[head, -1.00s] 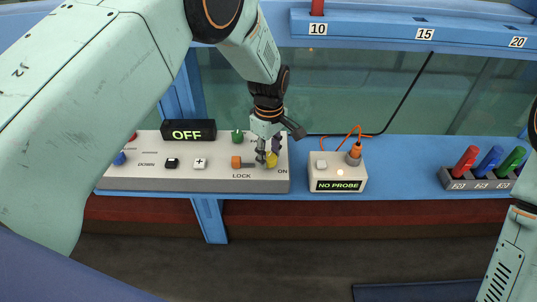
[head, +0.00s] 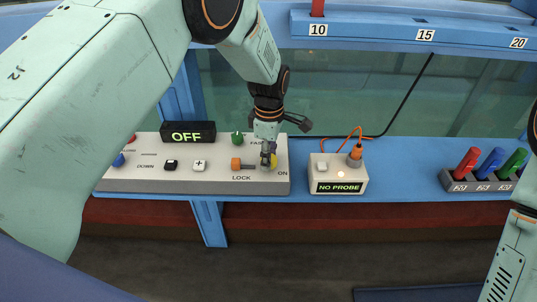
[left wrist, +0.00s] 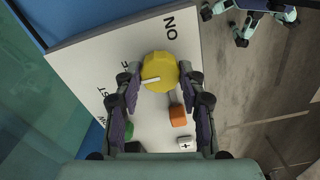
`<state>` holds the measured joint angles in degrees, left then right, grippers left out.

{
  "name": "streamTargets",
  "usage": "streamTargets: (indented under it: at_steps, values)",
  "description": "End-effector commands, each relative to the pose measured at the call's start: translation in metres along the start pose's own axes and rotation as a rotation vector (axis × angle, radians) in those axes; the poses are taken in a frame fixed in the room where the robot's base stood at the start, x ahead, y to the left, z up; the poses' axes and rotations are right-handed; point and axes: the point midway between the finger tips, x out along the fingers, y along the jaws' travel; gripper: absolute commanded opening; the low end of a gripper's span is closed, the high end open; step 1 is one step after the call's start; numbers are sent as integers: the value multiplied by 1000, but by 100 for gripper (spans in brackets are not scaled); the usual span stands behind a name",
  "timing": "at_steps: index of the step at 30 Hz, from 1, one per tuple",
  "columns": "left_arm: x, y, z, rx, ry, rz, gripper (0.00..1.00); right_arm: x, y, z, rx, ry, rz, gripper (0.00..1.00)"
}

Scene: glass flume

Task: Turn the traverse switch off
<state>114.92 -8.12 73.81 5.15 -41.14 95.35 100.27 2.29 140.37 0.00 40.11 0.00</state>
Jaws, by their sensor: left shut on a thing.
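The traverse switch appears to be the yellow knob (left wrist: 159,72) at the right end of the pale control panel (head: 210,180), beside the ON label. Its white pointer line faces left and slightly down in the left wrist view. My left gripper (head: 268,160) reaches down from above, its two fingers on either side of the knob and shut on it. In the head view the fingers hide most of the knob. The panel display (head: 188,132) reads OFF.
An orange lock slider (head: 237,163) sits just left of the knob. A green knob (head: 237,138) and black and white buttons are farther left. A probe box (head: 338,176) reading NO PROBE stands to the right, with an orange cable. Coloured probes (head: 490,163) stand in a rack far right.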

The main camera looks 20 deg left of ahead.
Motion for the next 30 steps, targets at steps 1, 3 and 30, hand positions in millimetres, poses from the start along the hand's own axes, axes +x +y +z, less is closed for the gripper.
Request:
streamTargets:
  at_steps: [1,3,30]
  values:
    - [-2,2,1,-3,-2,6,8,0,0,0,0,0,0,59]
    - [-2,2,1,-3,-3,6,8,0,0,0,0,0,0,59]
    - [-20,2,0,0,-1,7,63,0,0,0,0,0,0,59]
